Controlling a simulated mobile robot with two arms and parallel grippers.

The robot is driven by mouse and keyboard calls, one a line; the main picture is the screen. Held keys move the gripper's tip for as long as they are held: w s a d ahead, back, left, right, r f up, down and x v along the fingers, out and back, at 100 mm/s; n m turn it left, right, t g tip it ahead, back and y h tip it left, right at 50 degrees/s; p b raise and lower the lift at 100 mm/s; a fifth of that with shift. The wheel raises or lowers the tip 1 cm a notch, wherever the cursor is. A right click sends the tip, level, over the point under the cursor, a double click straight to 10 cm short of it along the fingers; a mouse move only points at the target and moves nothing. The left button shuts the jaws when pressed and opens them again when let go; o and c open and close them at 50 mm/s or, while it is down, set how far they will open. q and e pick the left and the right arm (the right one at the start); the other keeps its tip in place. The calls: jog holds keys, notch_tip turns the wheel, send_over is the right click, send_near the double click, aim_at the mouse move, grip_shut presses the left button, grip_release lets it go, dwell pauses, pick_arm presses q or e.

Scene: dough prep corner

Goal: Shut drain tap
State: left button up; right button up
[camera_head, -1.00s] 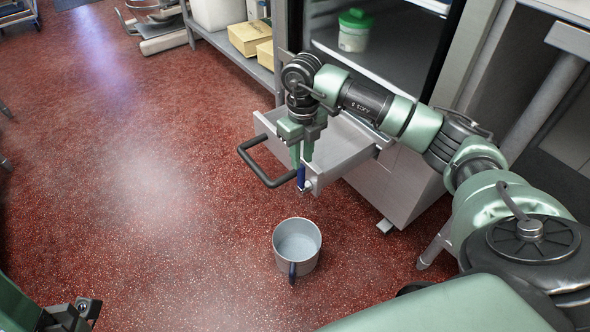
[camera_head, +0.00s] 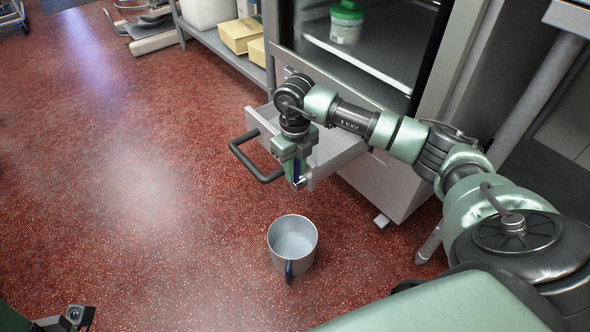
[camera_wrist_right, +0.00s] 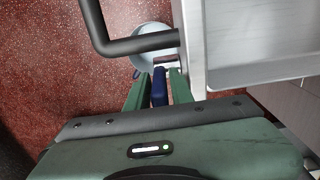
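The drain tap sits at the front lower corner of the pulled-out steel drawer (camera_head: 335,150). Its blue lever (camera_head: 297,171) points down in the head view. In the right wrist view the blue lever (camera_wrist_right: 159,88) stands between the two green fingers. My right gripper (camera_wrist_right: 159,85) is open around the lever, one finger on each side; contact is hard to judge. In the head view my right gripper (camera_head: 296,165) points down at the drawer corner. A grey pot with a blue handle (camera_head: 292,240) stands on the floor below. Part of my left gripper (camera_head: 78,316) shows at the bottom left.
The drawer's dark bar handle (camera_head: 250,165) juts out left of my right gripper, close to it. An open cabinet with a green-lidded tub (camera_head: 346,22) stands behind. A low shelf with yellow boxes (camera_head: 240,35) is further back. The red floor at left is clear.

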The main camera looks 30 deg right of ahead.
grip_shut()
dwell(1.2)
